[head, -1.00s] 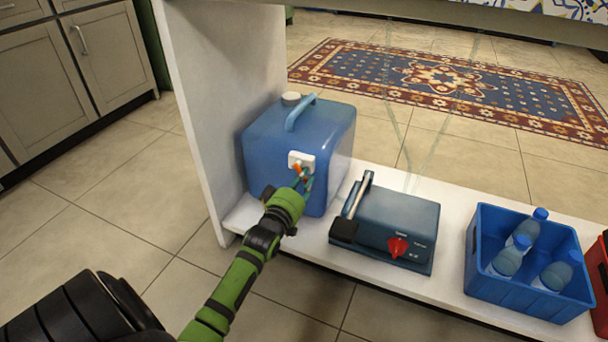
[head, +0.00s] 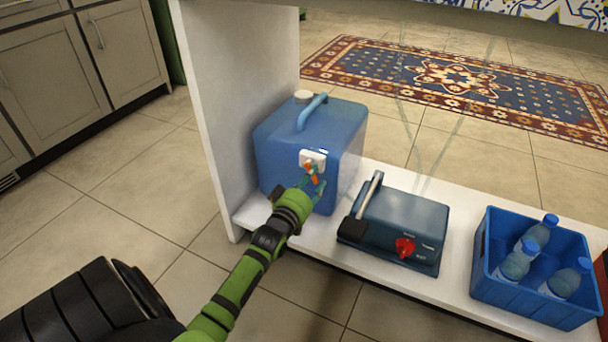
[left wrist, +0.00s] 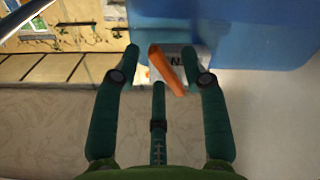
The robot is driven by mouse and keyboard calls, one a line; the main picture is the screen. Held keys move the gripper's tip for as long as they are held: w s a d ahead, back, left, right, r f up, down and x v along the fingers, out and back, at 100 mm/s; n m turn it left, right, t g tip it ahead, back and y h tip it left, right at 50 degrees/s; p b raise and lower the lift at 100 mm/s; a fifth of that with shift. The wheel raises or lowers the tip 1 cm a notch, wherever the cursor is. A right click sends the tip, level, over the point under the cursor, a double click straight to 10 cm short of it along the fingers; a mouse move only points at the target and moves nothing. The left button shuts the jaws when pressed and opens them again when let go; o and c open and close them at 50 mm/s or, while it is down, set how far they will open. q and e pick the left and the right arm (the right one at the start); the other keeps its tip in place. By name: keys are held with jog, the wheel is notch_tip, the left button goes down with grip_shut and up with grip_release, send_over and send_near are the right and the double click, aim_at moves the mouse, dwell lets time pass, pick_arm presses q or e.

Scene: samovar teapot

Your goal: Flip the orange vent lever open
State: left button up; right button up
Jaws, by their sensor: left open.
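The orange vent lever (head: 312,174) is on a white plate (head: 313,160) on the front of a blue water container (head: 340,133). In the left wrist view the lever (left wrist: 166,70) is a slanted orange bar in front of the white plate (left wrist: 182,66). It lies between the fingertips of my left gripper (left wrist: 164,62), which is open. The fingers stand on either side of it, and I cannot tell whether either touches it. In the head view my left gripper (head: 311,187) is right at the container's front and partly covers the plate's lower area. My right gripper is not in view.
A dark blue device (head: 405,220) with a red knob (head: 405,247) stands right of the container on the white shelf (head: 360,264). A blue crate (head: 535,299) with several bottles is farther right. A white side panel (head: 228,95) stands close on the left.

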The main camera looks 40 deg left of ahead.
pick_arm(q)
jog(key=v, duration=1.1)
jog(key=shift+s, duration=0.2)
